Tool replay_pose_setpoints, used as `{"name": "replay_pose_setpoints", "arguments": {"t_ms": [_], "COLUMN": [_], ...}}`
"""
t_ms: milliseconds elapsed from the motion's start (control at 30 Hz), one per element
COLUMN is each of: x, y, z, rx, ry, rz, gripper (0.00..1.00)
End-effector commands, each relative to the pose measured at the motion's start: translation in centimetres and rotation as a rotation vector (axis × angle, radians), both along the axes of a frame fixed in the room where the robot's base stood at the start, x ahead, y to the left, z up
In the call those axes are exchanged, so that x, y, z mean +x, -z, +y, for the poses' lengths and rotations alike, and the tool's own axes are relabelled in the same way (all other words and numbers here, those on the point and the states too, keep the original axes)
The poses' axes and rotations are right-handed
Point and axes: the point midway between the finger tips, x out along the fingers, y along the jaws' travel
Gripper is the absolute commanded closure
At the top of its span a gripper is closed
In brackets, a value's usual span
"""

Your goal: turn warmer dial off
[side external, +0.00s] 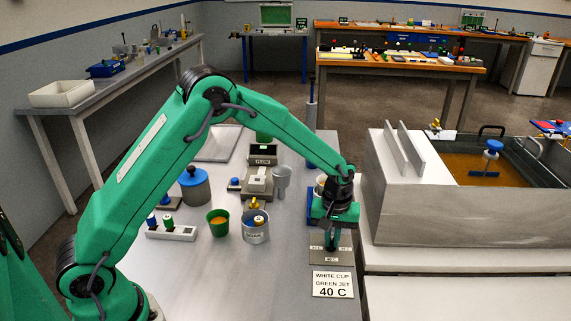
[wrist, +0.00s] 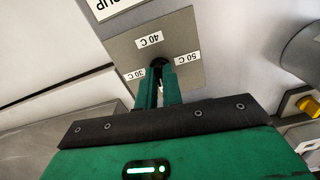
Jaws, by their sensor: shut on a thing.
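The warmer dial is a small black knob (wrist: 158,62) on a grey plate (wrist: 181,38) with labels for 30 C, 40 C and 50 C. In the side view the plate (side external: 345,259) lies on the bench, with the knob hidden by my gripper. My gripper (side external: 331,244) points down at the plate. In the wrist view its two green fingers (wrist: 159,75) are shut on the knob, one on each side. The knob's pointer is hidden, so I cannot tell its setting. No off label is visible.
A card (side external: 332,285) reading "WHITE CUP GREEN JET 40 C" lies in front of the plate. A metal can (side external: 255,232) and a green cup (side external: 218,228) stand to the left. The resin bath (side external: 450,222) rises close on the right.

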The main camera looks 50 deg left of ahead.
Motion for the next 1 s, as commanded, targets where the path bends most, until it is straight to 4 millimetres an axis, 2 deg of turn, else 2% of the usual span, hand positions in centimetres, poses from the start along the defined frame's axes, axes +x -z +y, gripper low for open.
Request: {"name": "replay_pose_setpoints", "arguments": {"t_ms": [300,733,800,867,1000], "x": [0.00,0.00,0.01,0.01,0.00], "y": [-0.10,-0.11,-0.10,-0.09,-0.06], "z": [0.00,0.00,-0.01,-0.01,0.00], "rx": [0.000,0.000,0.000,0.000,0.000], "ry": [-0.116,-0.130,-0.129,-0.129,-0.128], "rz": [0.000,0.000,0.000,0.000,0.000], "gripper": [1.00,1.00,0.82,0.71,0.70]}}
